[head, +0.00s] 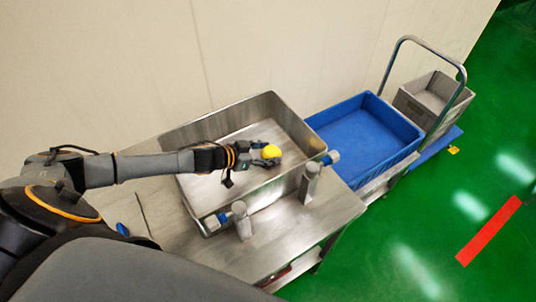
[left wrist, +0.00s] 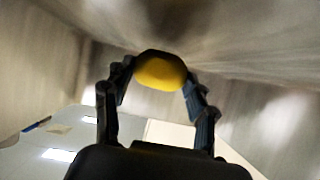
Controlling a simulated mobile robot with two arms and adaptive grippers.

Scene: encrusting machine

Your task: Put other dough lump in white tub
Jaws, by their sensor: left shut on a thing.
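My left gripper (head: 266,153) is shut on a yellow dough lump (head: 272,151). It holds the lump over the inside of a large steel basin (head: 226,123); its height above the basin floor is hard to tell. In the left wrist view the lump (left wrist: 160,73) sits between the two fingertips, with a dark patch at its far side. No clearly white tub shows; the other containers are a blue tub (head: 328,117) and a light grey crate (head: 407,104). My right gripper is not in view.
The basin stands on a steel table (head: 262,251). The blue tub is to the right, beside a blue trolley (head: 437,148) with a tall handle.

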